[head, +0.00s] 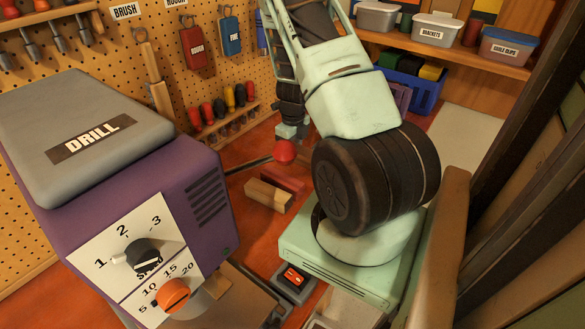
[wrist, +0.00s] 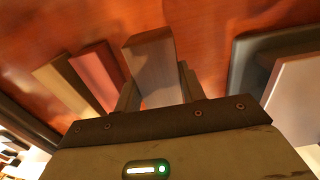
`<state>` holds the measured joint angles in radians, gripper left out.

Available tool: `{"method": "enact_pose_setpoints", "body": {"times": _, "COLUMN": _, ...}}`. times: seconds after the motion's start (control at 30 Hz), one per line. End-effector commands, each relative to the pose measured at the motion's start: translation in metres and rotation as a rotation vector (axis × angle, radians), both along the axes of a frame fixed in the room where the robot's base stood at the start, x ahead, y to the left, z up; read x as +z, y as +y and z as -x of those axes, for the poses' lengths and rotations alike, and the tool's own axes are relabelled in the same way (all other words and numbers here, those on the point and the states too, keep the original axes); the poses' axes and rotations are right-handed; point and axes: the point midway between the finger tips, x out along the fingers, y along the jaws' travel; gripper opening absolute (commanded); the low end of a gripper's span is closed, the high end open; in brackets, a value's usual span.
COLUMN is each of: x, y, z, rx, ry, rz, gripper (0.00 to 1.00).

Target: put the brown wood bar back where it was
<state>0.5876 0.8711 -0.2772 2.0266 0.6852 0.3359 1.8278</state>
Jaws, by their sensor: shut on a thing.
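In the wrist view the brown wood bar (wrist: 148,58) stands out between the two fingers of my gripper (wrist: 158,80), which is shut on it. Left of it on the red-brown bench top lie a dark red bar (wrist: 97,74) and a tan bar (wrist: 66,86), side by side and apart from the held bar. In the head view the tan bar (head: 267,196) and the red bar (head: 283,180) show on the bench. My fingers and the brown bar are not clearly visible there, around the drill's red-knobbed lever and my arm. I cannot tell whether the bar touches the bench.
A purple drill machine (head: 150,215) with a red lever knob (head: 285,151) fills the left. A blue bin (head: 425,88) stands at the back. Screwdrivers (head: 228,97) line the pegboard. In the wrist view a dark-edged object (wrist: 243,70) lies right of my gripper.

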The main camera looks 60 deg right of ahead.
Motion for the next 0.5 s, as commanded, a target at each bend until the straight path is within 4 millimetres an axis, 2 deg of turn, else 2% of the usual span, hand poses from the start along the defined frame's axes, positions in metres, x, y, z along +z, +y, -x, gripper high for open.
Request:
{"method": "enact_pose_setpoints", "body": {"times": 0.03, "x": -0.008, "y": -0.001, "z": 0.0, "rx": 0.0, "ry": -0.001, "rz": 0.0, "gripper": 0.08}}
{"method": "enact_pose_setpoints", "body": {"times": 0.17, "x": -0.015, "y": 0.0, "z": 0.0, "rx": 0.0, "ry": -0.001, "rz": 0.0, "gripper": 0.08}}
{"method": "enact_pose_setpoints", "body": {"times": 0.4, "x": -0.045, "y": 0.0, "z": 0.0, "rx": 0.002, "ry": -0.001, "rz": 0.0, "gripper": 0.08}}
{"method": "enact_pose_setpoints", "body": {"times": 0.5, "x": -0.045, "y": 0.0, "z": 0.0, "rx": 0.002, "ry": -0.001, "rz": 0.001, "gripper": 0.08}}
